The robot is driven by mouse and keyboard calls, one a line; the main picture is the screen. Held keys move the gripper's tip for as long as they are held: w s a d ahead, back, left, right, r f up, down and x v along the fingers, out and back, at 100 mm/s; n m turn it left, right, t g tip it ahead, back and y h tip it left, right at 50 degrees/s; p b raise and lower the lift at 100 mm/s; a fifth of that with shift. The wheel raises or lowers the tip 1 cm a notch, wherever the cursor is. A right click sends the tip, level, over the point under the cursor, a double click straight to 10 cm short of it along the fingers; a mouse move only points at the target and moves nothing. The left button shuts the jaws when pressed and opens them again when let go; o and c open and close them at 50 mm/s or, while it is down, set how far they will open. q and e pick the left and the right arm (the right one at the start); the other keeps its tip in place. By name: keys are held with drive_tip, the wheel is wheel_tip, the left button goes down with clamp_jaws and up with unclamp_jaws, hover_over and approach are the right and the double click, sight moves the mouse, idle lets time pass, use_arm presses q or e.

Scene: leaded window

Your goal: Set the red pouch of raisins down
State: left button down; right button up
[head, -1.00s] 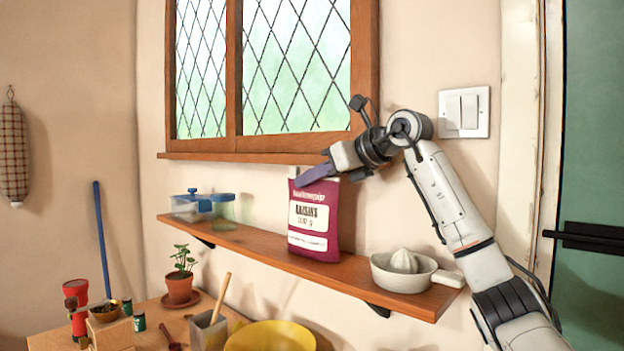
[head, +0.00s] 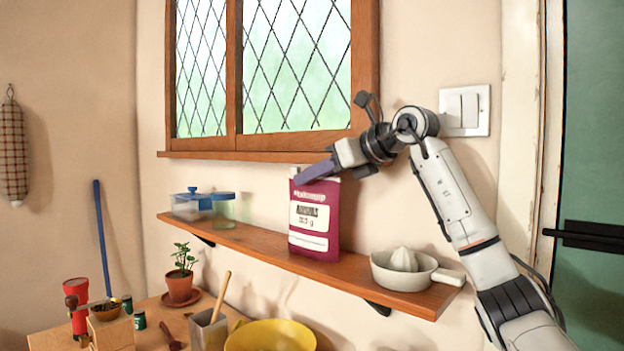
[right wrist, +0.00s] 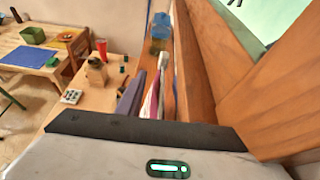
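The red pouch of raisins (head: 315,218) stands upright on the wooden shelf, its white label facing me. Its bottom appears to touch the shelf board. My right gripper (head: 318,172) is at the pouch's top edge, with one finger across the front. The far finger is hidden in the head view. My left gripper is not in view.
On the shelf (head: 262,244), lidded containers (head: 223,210) stand left of the pouch and a white citrus juicer (head: 403,272) stands right. Bare board lies on both sides of the pouch. The window sill (head: 240,157) is just above. Below are a potted plant (head: 180,287) and a yellow bowl (head: 270,337).

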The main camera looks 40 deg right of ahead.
drive_tip(key=v, duration=1.1)
drive_tip(key=shift+b, duration=0.35)
